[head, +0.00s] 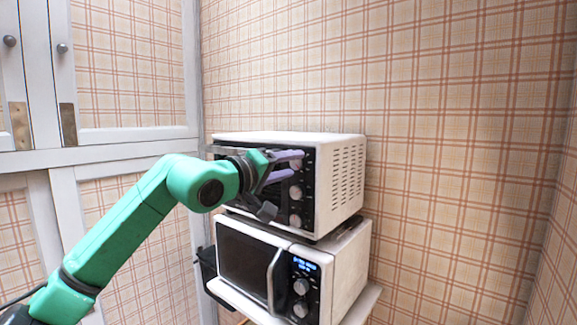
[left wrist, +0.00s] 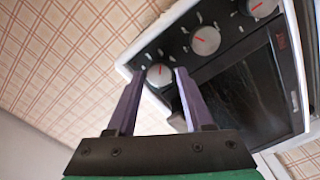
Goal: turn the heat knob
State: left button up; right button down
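A white toaster oven (head: 338,180) with a black front stands on top of a microwave. Its front carries a column of round knobs with red pointer marks. My left gripper (head: 296,164) is at the top knob, its two purple fingers open. In the left wrist view, this end knob (left wrist: 160,75) lies between the fingertips, one finger on each side; I cannot tell whether they touch it. The middle knob (left wrist: 205,40) and another knob (left wrist: 262,8) sit farther along the panel. Knob labels are too small to read. My right gripper is not in view.
The white microwave (head: 343,272) with a lit display and its own knobs is below, on a small white stand (head: 364,302). A dark basket (head: 207,263) hangs at the stand's left. White-framed cabinet doors (head: 130,133) are at the left. Plaid wall is right and behind.

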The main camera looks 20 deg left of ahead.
pick_arm(q)
jog(key=b+v, duration=0.7)
jog(key=v, duration=0.7)
jog(key=shift+s, duration=0.3)
